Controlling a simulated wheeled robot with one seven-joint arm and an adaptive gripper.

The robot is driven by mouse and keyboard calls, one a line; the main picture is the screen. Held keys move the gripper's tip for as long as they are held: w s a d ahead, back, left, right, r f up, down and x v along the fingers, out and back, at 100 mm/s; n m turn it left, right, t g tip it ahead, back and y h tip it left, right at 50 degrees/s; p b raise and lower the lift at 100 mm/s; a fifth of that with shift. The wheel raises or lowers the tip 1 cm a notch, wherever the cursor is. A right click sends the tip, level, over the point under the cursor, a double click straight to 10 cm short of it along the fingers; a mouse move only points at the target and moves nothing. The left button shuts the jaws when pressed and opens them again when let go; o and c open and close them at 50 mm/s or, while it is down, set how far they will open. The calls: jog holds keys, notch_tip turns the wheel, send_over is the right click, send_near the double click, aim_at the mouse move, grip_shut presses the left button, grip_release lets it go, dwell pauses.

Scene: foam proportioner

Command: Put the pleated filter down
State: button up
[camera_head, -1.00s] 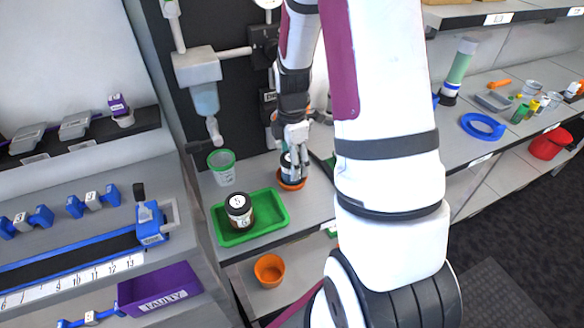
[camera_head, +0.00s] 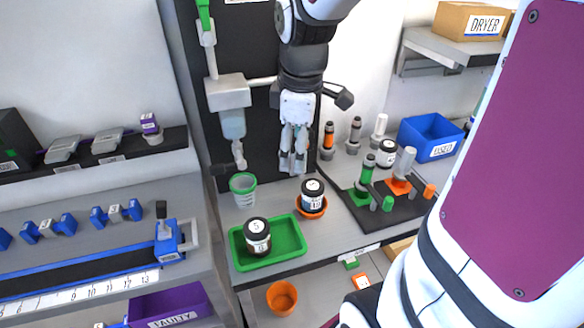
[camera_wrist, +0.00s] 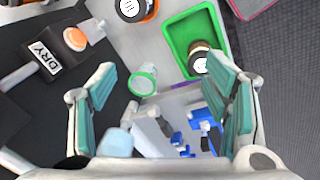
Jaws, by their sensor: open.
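A dark-capped canister with a white top label and a blue-marked side (camera_head: 312,192) stands upright in an orange dish (camera_head: 313,212) on the bench; it looks like the pleated filter, but its label is too small to read. It shows at the top edge of the wrist view (camera_wrist: 132,8). My gripper (camera_head: 293,165) hangs above and to the left of it, fingers down, apart from it. In the wrist view my gripper (camera_wrist: 162,72) has its two teal-padded fingers spread with nothing between them.
A green tray (camera_head: 292,254) holding another dark-capped canister (camera_head: 257,236) is in front. A green-rimmed cup (camera_head: 243,190) stands behind the tray, below a wall dispenser (camera_head: 230,105). A black stand with green and orange fittings (camera_head: 400,205) is to the right. An orange cup (camera_head: 282,297) sits lower.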

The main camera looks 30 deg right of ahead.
jog(key=s+a+r+m+t, duration=0.1)
jog(key=s+a+r+m, duration=0.2)
jog(key=s, duration=0.3)
jog(key=s+a+r+m+t, duration=0.2)
jog(key=s+a+r+m, duration=0.2)
jog(key=s+a+m, duration=0.2)
jog(key=shift+s+a+y, duration=0.25)
jog(key=shift+s+y, duration=0.05)
jog(key=shift+s, duration=0.1)
